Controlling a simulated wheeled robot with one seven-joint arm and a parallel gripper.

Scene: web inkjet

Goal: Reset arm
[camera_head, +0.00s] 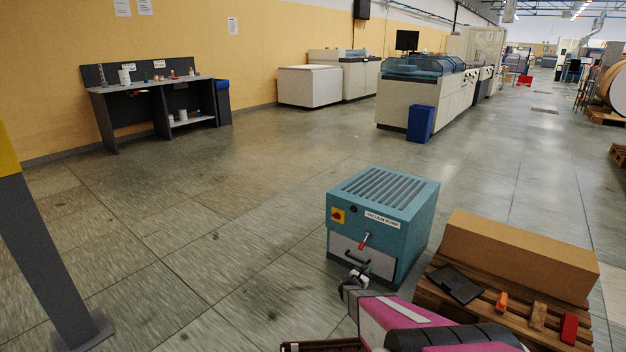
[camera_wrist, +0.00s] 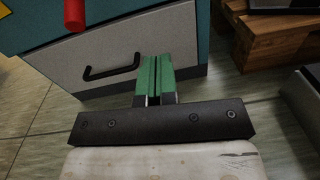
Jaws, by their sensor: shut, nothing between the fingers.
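My arm (camera_head: 430,328) reaches in from the bottom right of the head view, with my gripper (camera_head: 354,285) at its end in front of the teal cabinet (camera_head: 385,220). In the wrist view my gripper (camera_wrist: 158,75) shows two green fingers pressed together with nothing between them. Beyond them is the cabinet's grey drawer front (camera_wrist: 170,32) with a black handle (camera_wrist: 112,68) to the left of the fingers. The fingers look apart from the handle. A red knob (camera_wrist: 75,14) shows above the drawer.
A wooden pallet (camera_head: 430,296) right of the cabinet carries a large cardboard box (camera_head: 520,255), a black flat item and small coloured pieces. A dark post (camera_head: 45,260) stands at left. The floor between the cabinet and the wall bench (camera_head: 150,85) is clear.

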